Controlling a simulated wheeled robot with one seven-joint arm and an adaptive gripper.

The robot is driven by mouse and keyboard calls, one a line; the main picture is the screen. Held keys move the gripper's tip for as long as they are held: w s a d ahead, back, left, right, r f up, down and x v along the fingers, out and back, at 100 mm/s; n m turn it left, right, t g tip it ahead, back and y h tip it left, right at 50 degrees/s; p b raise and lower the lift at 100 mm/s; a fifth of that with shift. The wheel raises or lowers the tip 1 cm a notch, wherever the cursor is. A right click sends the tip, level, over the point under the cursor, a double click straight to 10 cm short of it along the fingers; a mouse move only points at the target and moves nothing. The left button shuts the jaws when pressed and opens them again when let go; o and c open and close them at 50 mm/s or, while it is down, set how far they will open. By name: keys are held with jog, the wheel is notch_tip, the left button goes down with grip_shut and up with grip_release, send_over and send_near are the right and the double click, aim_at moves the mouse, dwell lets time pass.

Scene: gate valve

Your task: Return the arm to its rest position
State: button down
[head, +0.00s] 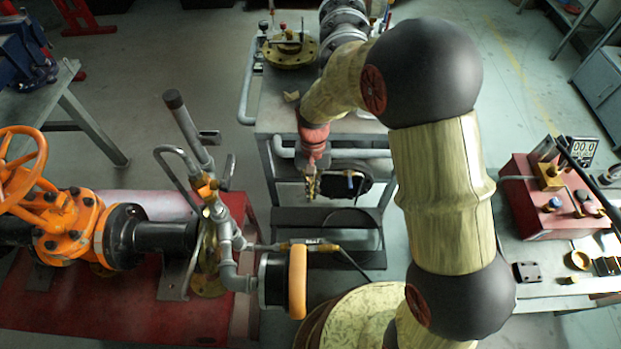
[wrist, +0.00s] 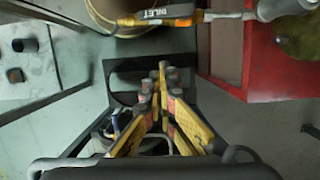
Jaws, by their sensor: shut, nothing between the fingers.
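My gripper (head: 312,188) hangs fingers-down at the middle of the head view, in front of the grey metal cart (head: 350,124). In the wrist view its yellow and grey fingers (wrist: 160,84) come together at the tips, with nothing between them. My arm is bent, coming up from the lower right, over the top right and down to the gripper. The gripper appears apart from the orange gate valve (head: 68,222) at the left. I cannot tell its exact distance from the cart.
A pipe assembly (head: 218,225) with a round orange-rimmed part (head: 298,282) stands on the red bench (head: 190,325), left of my arm. A red box (head: 540,197) sits on the right table. Grey floor (head: 190,90) is open behind.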

dwell(0.3)
jog(key=s+d+r+t, duration=0.2)
jog(key=s+d+r, duration=0.3)
jog(key=r, duration=0.4)
jog(key=s+d+r+t, duration=0.3)
jog(key=s+d+r, duration=0.2)
jog(key=r, duration=0.5)
jog(key=s+d+r+n+t, duration=0.1)
jog(key=s+d+r+t, duration=0.2)
jog(key=r, duration=0.7)
jog(key=shift+s+d+r, duration=0.15)
jog(key=shift+s+d, duration=0.9)
jog(key=shift+s, duration=0.2)
jog(key=shift+d, duration=0.15)
